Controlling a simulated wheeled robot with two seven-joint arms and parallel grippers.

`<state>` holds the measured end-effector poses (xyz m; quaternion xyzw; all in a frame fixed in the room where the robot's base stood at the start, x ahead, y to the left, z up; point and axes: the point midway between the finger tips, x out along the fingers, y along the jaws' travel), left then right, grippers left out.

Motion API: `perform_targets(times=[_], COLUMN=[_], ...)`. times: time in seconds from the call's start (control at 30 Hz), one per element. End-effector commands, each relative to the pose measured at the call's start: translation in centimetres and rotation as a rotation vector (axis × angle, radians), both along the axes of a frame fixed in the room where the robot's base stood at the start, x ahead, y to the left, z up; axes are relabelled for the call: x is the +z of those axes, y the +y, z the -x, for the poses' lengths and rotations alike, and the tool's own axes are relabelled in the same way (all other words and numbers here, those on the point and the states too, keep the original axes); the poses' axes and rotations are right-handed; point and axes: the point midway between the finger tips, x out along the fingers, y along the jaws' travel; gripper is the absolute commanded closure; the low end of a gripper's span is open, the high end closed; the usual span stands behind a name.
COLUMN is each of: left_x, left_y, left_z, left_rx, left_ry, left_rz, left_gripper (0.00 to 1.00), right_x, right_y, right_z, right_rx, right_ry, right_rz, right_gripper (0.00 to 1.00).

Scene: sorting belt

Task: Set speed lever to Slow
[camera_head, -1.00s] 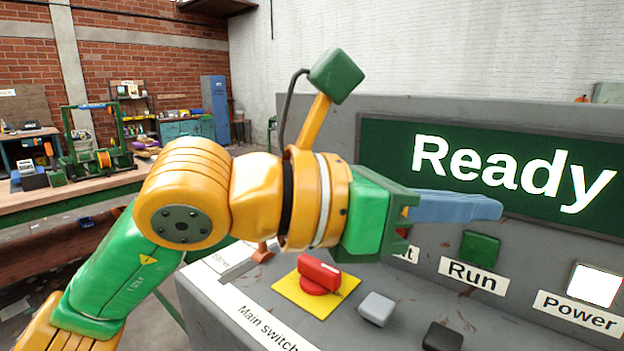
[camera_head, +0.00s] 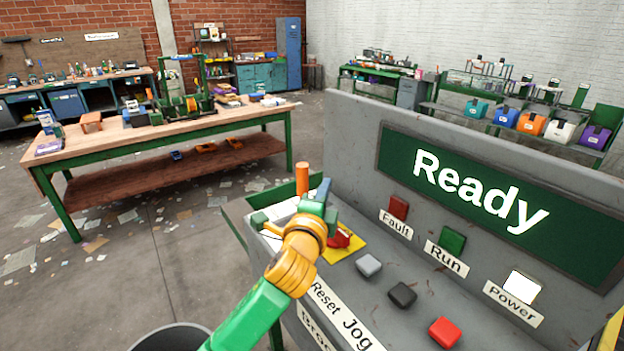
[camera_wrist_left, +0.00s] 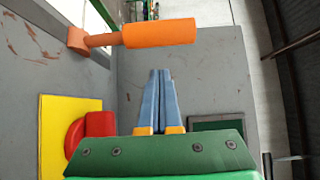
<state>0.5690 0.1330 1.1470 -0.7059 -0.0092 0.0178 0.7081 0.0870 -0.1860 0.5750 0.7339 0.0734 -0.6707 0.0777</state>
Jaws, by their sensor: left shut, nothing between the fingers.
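The speed lever has an orange cylindrical handle (camera_head: 302,179) standing up at the far left end of the grey console. In the left wrist view the lever handle (camera_wrist_left: 160,33) lies across the picture, joined by a thin stem to an orange base. My left gripper (camera_head: 324,187) has its blue fingers closed together with nothing between them. In the left wrist view my left gripper (camera_wrist_left: 158,75) points toward the handle, with a visible gap in the picture. My wrist hides the lever's lower part in the head view, and its scale marks cannot be read. My right gripper is not in view.
A red rotary switch (camera_head: 340,240) on a yellow plate (camera_head: 352,250) sits close beside my left wrist. Grey (camera_head: 368,265), black (camera_head: 402,294) and red (camera_head: 444,332) buttons line the console. The screen (camera_head: 480,190) reads Ready. A wooden workbench (camera_head: 130,142) stands behind at left.

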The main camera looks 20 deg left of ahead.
Motion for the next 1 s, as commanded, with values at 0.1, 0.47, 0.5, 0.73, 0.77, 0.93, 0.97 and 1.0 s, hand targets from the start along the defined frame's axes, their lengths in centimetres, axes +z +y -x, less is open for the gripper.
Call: perform_targets(times=[0.1,0.47,0.5,0.73,0.77,0.93,0.97,1.0], left_x=[0.3,0.2,0.2,0.0,0.0,-0.1,-0.2,-0.3], left_y=[0.1,3.0,3.1,3.1,3.1,3.2,3.2,3.3], left_z=[-2.6,-1.3,-1.2,-1.1,-1.1,-1.0,-0.9,-0.9], left_rx=[0.001,-0.002,-0.002,-0.002,-0.002,-0.002,-0.001,-0.001], left_ry=[0.001,-0.002,-0.002,-0.002,-0.002,-0.011,-0.016,-0.025], left_rz=[0.0,-0.001,-0.001,0.0,0.0,0.007,0.01,0.017], left_gripper=[1.0,1.0,1.0,1.0,1.0,1.0,1.0,1.0], right_x=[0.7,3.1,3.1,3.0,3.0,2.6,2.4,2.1], right_y=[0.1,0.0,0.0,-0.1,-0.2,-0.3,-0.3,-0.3], right_z=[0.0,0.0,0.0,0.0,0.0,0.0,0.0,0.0], right_rx=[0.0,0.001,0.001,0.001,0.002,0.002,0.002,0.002], right_ry=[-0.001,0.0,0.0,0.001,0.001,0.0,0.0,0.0], right_rz=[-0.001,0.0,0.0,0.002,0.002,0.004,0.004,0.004], right_gripper=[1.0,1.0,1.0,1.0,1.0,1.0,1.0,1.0])
